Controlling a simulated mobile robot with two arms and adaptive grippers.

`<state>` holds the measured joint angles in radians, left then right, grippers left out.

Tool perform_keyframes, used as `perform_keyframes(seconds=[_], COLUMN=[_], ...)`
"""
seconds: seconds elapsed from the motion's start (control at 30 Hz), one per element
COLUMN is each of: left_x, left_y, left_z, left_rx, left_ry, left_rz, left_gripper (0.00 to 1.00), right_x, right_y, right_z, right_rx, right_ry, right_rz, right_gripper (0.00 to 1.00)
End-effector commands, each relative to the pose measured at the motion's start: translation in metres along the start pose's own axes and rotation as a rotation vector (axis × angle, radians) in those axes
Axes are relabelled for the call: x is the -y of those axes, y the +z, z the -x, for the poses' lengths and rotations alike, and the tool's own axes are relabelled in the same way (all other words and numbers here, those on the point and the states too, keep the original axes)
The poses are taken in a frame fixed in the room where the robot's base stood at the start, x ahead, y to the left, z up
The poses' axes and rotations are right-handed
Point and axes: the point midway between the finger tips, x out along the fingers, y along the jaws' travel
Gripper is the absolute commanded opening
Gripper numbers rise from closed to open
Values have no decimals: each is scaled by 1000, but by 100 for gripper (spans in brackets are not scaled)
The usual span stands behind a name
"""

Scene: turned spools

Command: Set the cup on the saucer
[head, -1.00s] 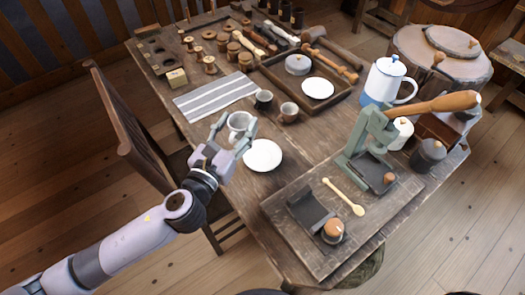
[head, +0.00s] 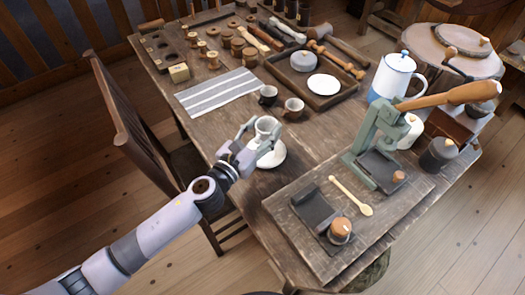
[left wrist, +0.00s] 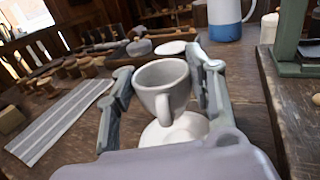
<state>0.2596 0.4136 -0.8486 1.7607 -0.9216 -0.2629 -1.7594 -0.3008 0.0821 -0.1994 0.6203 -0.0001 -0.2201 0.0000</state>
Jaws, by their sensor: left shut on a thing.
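The white cup (head: 266,127) is upright between the fingers of my left gripper (head: 258,136), which is shut on it. The left wrist view shows the cup (left wrist: 163,88) with its handle toward the camera and a finger on each side. The white saucer (head: 279,157) lies on the table under the cup, partly hidden by the cup and gripper. It also shows in the left wrist view (left wrist: 150,138), below the cup. I cannot tell for sure whether the cup touches the saucer. My right gripper is not in view.
Two small cups, one dark (head: 268,95) and one brownish (head: 293,108), stand behind the saucer. A striped cloth (head: 218,92) lies to the left. A tray (head: 340,98) with a white plate (head: 324,84) is further back. A wooden board (head: 300,228) with a green press (head: 372,140) is at right.

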Motion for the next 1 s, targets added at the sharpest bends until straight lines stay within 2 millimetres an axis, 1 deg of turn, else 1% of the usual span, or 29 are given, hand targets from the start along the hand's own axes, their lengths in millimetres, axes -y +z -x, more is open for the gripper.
perform_keyframes(seconds=[0.03,0.1,0.27,0.37,0.43,0.53,0.8,0.93,0.97,1.0], left_x=[0,0,0,0,0,0,0,0,0,0], left_y=[-14,-21,-29,-41,-55,-68,-67,-72,-71,-70], left_z=[0,0,0,0,0,0,0,0,0,0], left_rx=[-1,1,2,0,-1,0,1,1,1,0], left_ry=[2,1,0,1,3,2,0,0,0,0], left_rz=[3,3,1,2,3,2,0,-1,-1,-1], left_gripper=[20,20,20,20,20,20,20,20,50,53], right_x=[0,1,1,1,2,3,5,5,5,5], right_y=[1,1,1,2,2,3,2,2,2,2], right_z=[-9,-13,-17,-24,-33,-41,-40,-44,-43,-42], right_rx=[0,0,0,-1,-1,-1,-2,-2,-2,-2], right_ry=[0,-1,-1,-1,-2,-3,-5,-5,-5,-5], right_rz=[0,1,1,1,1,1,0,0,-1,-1], right_gripper=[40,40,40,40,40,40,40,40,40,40])
